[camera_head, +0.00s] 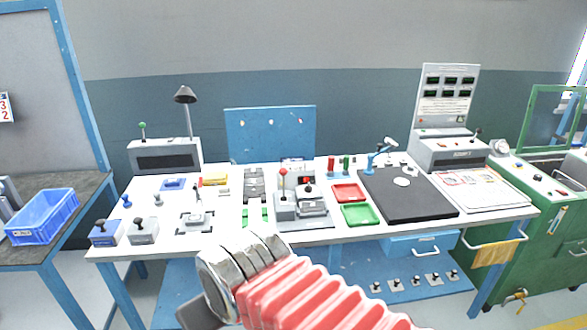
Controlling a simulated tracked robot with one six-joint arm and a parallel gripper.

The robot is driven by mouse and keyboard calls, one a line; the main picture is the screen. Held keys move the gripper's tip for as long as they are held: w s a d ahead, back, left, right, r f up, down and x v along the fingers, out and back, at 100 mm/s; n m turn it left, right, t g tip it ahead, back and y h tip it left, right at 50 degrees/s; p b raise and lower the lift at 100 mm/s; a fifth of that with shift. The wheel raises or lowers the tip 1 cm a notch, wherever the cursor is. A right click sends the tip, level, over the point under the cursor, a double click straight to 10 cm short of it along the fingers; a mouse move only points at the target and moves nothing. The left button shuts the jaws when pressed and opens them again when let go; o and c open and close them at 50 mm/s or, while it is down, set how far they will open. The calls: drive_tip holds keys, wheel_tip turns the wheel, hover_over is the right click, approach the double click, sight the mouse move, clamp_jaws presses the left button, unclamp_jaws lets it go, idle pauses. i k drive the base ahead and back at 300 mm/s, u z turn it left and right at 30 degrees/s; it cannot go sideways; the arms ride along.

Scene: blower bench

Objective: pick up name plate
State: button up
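I cannot pick out the name plate with certainty; several small flat parts on the white bench (225,238) are too small to read. One small grey piece (224,191) lies left of the grey slotted block (254,184). My arm, with red bellows and metal rings, rises from the bottom of the view in front of the bench's near edge. A dark grey part shows below the rings at the bottom edge. No fingertips can be made out, and I see nothing held.
A red tray (349,193) and a green tray (360,215) lie left of a black mat (410,206). A press-like fixture with levers (303,207) stands mid-bench. A grey display box (446,150) stands at the back right. A blue crate (41,216) sits on the left table.

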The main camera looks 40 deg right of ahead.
sight(306, 207)
drive_tip(key=z, duration=1.2)
drive_tip(key=i, duration=0.2)
drive_tip(key=u, duration=0.05)
